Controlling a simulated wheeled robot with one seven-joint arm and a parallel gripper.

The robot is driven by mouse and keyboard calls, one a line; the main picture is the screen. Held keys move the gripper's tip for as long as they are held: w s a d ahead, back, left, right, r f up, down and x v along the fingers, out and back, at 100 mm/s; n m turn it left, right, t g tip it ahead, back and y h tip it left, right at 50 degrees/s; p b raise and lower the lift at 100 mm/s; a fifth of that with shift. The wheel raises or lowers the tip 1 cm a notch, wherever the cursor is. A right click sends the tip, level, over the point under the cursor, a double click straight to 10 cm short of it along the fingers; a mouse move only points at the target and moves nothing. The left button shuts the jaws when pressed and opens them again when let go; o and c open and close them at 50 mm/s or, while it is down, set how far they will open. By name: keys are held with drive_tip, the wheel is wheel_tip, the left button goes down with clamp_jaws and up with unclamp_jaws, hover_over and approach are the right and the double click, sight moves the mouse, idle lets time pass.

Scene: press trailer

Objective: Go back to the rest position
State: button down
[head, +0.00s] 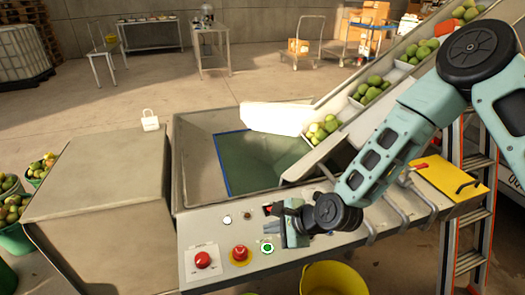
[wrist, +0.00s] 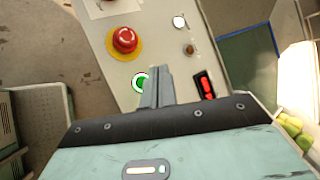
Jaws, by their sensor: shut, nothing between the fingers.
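My gripper (head: 284,230) is over the control panel (head: 215,230) at the front of the press trailer. In the wrist view its fingers (wrist: 155,88) are together, with nothing between them. The fingertips are beside a green-ringed button (head: 267,248), which also shows in the wrist view (wrist: 138,82), partly covered by the fingers. I cannot tell whether they touch it. A red mushroom button on a yellow ring (head: 239,254) and another red button (head: 203,260) are to the left on the panel. A red rocker switch (wrist: 206,87) is right of the fingers.
Behind the panel is an open hopper (head: 200,150) with a chute of green fruit (head: 372,90) rising to the right. A ladder (head: 470,235) and a yellow plate (head: 448,178) are at the right. A yellow bucket (head: 333,280) stands below the panel. Fruit baskets (head: 14,236) are at the left.

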drive_tip(key=s+d+r+n+g+h, duration=0.2)
drive_tip(key=s+d+r+n, duration=0.3)
drive_tip(key=s+r+n, duration=0.5)
drive_tip(key=s+d+r+n+g+h, duration=0.2)
drive_tip(key=s+d+r+n+h, duration=0.3)
drive_tip(key=s+r+n, duration=0.5)
drive_tip(key=s+d+n, duration=0.1)
drive_tip(key=s+n, duration=0.2)
drive_tip(key=shift+s+r+g, duration=0.35)
drive_tip(key=shift+g, duration=0.05)
